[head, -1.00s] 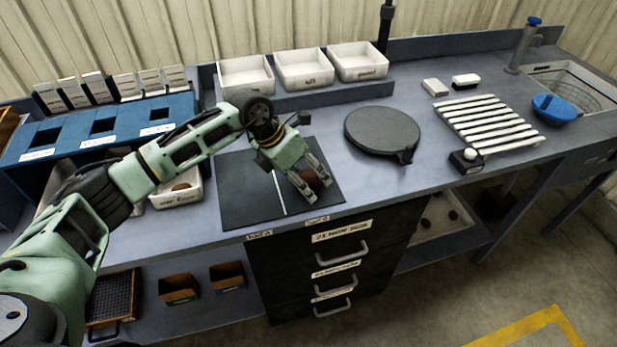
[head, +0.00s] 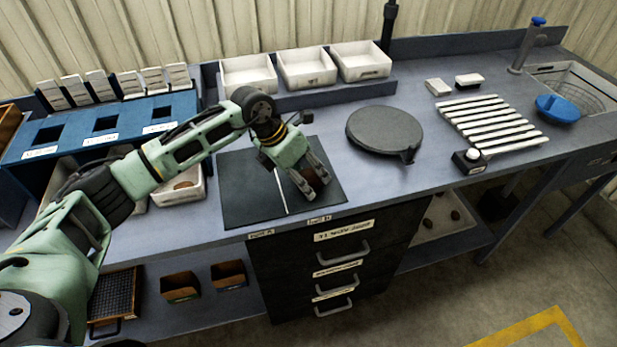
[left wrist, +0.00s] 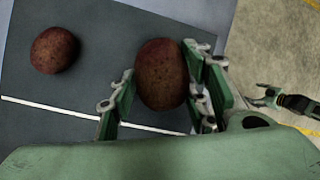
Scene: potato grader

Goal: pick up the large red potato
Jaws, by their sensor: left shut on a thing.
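A large reddish-brown potato (left wrist: 162,75) sits between the fingers of my left gripper (head: 317,189) in the left wrist view. The gripper is shut on it, over the right part of the dark mat (head: 246,198). In the head view the fingers partly cover this potato (head: 318,177). I cannot tell whether it still touches the mat.
A round dark turntable-like disc (head: 384,130) stands right of the mat. White bins (head: 305,67) line the raised shelf behind. A slatted white rack (head: 493,125) is farther right. A white tray (head: 180,193) stands left of the mat, below the blue slotted box (head: 105,128).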

